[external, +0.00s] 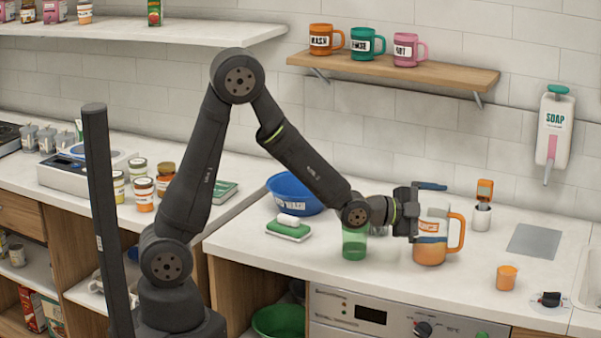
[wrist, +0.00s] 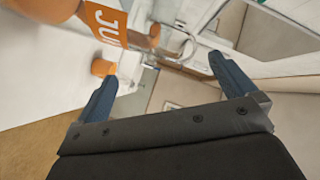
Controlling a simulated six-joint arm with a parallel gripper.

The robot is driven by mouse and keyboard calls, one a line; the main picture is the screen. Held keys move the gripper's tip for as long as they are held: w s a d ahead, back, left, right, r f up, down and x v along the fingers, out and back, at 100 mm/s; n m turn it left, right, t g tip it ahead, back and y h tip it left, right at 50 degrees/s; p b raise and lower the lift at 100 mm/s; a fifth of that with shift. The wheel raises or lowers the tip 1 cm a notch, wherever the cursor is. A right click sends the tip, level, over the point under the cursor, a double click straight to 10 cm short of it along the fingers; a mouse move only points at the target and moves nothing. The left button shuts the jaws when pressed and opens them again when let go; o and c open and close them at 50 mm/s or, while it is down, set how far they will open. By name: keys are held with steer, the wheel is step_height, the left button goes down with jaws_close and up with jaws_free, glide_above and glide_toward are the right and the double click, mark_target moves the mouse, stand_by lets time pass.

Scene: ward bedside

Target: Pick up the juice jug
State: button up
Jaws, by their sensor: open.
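The juice jug (external: 431,250) stands upright on the white counter in the external view, with an orange handle on its right and a label on its front. My gripper (external: 428,198) is at the jug's upper left, overlapping its edge in this view; I cannot tell if they touch. In the wrist view the jug (wrist: 104,20) shows only in part at the top left, outside the space between the fingers. My gripper (wrist: 165,73) has its two blue fingers wide apart with nothing held between them.
A green cup (external: 355,244) stands under my wrist, left of the jug. A shelf (external: 400,73) with mugs hangs above.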

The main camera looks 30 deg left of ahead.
steer(key=s+a+f+m+t, duration=0.1)
steer(key=s+a+f+m, duration=0.1)
steer(key=s+a+f, duration=0.25)
steer(key=m+t, duration=0.1)
steer(key=m, duration=0.2)
glide_toward(460, 234)
steer(key=shift+t, duration=0.3)
steer(key=x, duration=0.5)
steer(key=f+x, duration=0.1)
steer(key=x, duration=0.1)
steer(key=shift+w, duration=0.5)
steer(key=shift+c, duration=0.2)
steer(key=c, duration=1)
steer(key=shift+o, duration=0.2)
steer(key=shift+r, duration=0.25)
